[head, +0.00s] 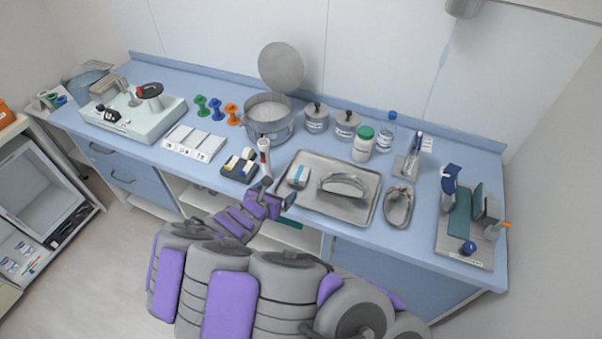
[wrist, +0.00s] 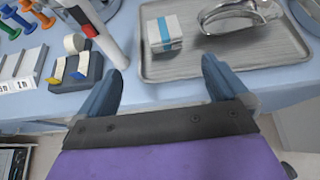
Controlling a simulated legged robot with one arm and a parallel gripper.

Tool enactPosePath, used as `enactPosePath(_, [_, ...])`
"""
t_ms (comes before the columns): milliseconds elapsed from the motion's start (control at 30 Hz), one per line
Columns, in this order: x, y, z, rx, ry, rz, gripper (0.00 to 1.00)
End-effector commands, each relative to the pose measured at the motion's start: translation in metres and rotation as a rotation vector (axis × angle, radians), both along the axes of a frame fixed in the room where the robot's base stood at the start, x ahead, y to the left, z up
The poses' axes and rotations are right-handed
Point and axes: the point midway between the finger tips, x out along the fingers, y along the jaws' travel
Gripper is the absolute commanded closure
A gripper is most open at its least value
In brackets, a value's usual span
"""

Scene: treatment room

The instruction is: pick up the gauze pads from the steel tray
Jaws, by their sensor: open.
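The gauze pads (head: 299,177) are a small white stack with a blue band, lying in the left part of the steel tray (head: 338,207). In the wrist view the gauze pads (wrist: 164,34) sit near the tray's left rim, and the steel tray (wrist: 210,70) fills the upper right. My gripper (head: 276,193) is at the counter's front edge, short of the tray. In the wrist view my gripper (wrist: 162,80) is open, with its two fingers wide apart and nothing between them. The pads lie beyond the fingertips.
A curved steel instrument (head: 345,187) lies in the tray, right of the pads. A dark holder (head: 240,168) and an upright white tube (head: 264,150) stand left of the tray. A steel kidney dish (head: 398,205) is on its right. Jars and a green-capped bottle (head: 363,145) stand behind.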

Motion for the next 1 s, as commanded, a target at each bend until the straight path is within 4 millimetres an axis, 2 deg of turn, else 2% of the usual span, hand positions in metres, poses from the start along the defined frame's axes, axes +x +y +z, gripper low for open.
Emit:
enactPosePath(500, [0.073,-0.026,-0.045,0.003,0.0,-0.007,0.0])
enactPosePath(833, [0.093,-0.036,-0.054,0.002,0.0,-0.007,0.0])
enactPosePath(1000, [0.114,-0.047,-0.065,0.006,0.0,-0.008,0.0])
